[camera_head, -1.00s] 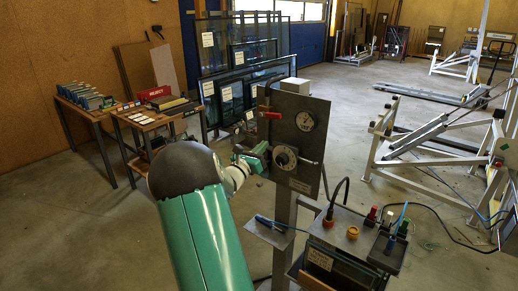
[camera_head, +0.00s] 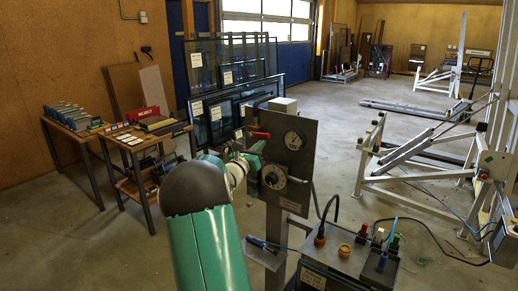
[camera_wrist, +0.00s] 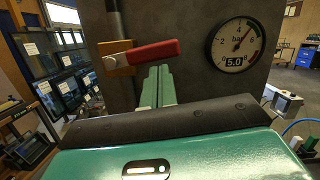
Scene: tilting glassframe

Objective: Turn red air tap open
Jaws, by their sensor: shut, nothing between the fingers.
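The red air tap (camera_head: 261,135) is a red lever at the upper left of a grey upright panel (camera_head: 307,165). In the wrist view the red lever (camera_wrist: 152,52) lies nearly level, pointing right from its brass body (camera_wrist: 116,60) on a vertical pipe. My gripper (camera_wrist: 158,72) has its green fingers together and empty, with the tips just below the lever's middle; I cannot tell if they touch it. In the head view my gripper (camera_head: 257,148) is just below the lever, partly hidden by my arm.
A round pressure gauge (camera_wrist: 235,45) sits right of the lever, its needle pointing up and right. A black dial (camera_head: 274,177) with a cross-bar is lower on the panel. A box (camera_head: 345,262) with coloured plugs stands at front right. Glass panes (camera_head: 235,75) stand behind.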

